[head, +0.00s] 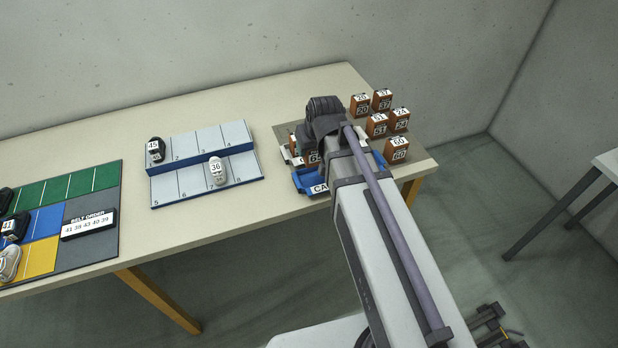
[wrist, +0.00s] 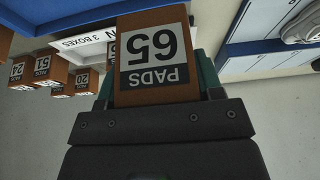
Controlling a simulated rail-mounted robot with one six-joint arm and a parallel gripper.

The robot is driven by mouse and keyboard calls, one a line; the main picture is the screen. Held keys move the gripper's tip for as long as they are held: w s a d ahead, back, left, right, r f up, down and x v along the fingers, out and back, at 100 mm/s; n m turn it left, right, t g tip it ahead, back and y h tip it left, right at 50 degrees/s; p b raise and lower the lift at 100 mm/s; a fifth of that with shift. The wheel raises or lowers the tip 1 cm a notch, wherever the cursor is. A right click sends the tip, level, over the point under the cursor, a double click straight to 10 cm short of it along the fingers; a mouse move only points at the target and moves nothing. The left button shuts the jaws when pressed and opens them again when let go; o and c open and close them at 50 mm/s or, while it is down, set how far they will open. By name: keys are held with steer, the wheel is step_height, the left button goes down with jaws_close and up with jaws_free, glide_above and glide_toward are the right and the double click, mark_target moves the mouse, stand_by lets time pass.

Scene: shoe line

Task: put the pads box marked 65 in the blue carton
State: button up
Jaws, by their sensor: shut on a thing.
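The pads box marked 65 (wrist: 154,60) is brown with a white and black label, upside down in the wrist view. My gripper (wrist: 152,88) is shut on it, a jaw on each side. In the head view a small part of this box (head: 314,159) shows beside my gripper, which is over the cartons. The blue carton (head: 311,184) is at the table's right part, largely hidden by my arm, its label cut off after "CA". A blue wall, likely this carton (wrist: 60,17), shows at top left of the wrist view. Whether the held box touches it cannot be told.
A white carton (wrist: 96,45) lies beside the held box. Several brown boxes, one marked 60 (head: 399,145), stand to the right of my arm. A blue-grey shoe rack (head: 180,189) and a coloured board (head: 90,250) are to the left.

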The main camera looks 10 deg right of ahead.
step_height(320, 180, down, 9)
steer(key=b, duration=0.7)
steer(key=shift+r, duration=0.35)
steer(key=shift+f, duration=0.15)
steer(key=o, duration=0.9)
steer(key=shift+o, duration=0.2)
